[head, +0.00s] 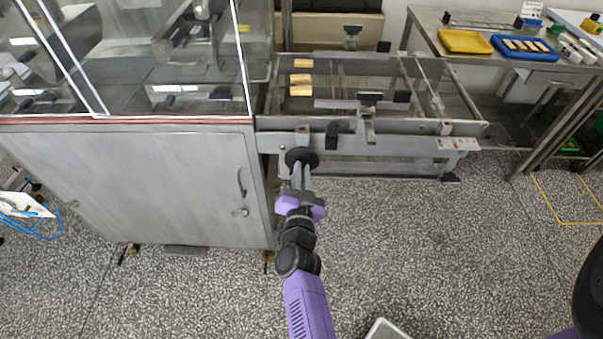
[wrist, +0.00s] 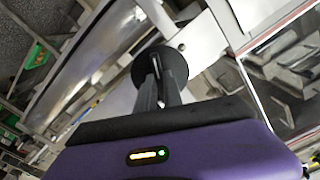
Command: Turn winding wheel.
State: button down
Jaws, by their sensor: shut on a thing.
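The winding wheel (head: 302,156) is a black disc on the front of the conveyor frame, just right of the steel cabinet. My gripper (head: 300,172) reaches up to it from below. In the wrist view the wheel (wrist: 172,66) is a dark round disc, and the fingers of my gripper (wrist: 160,80) meet at its near side. They are closed on a part at the wheel's face. That part is mostly hidden between the fingers, so I cannot tell its exact shape.
A steel cabinet (head: 140,190) with glass panels above stands left of the wheel. A side table (head: 430,38) holds a yellow tray (head: 465,41) and a blue tray (head: 525,47). The speckled floor in front is mostly clear.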

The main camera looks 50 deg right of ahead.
jog(key=m, duration=0.5)
jog(key=shift+m, duration=0.4)
jog(key=shift+b, duration=0.3)
jog(key=c, duration=1.5)
grip_release()
jog(key=shift+b+v, duration=0.6)
jog(key=shift+v, duration=3.3)
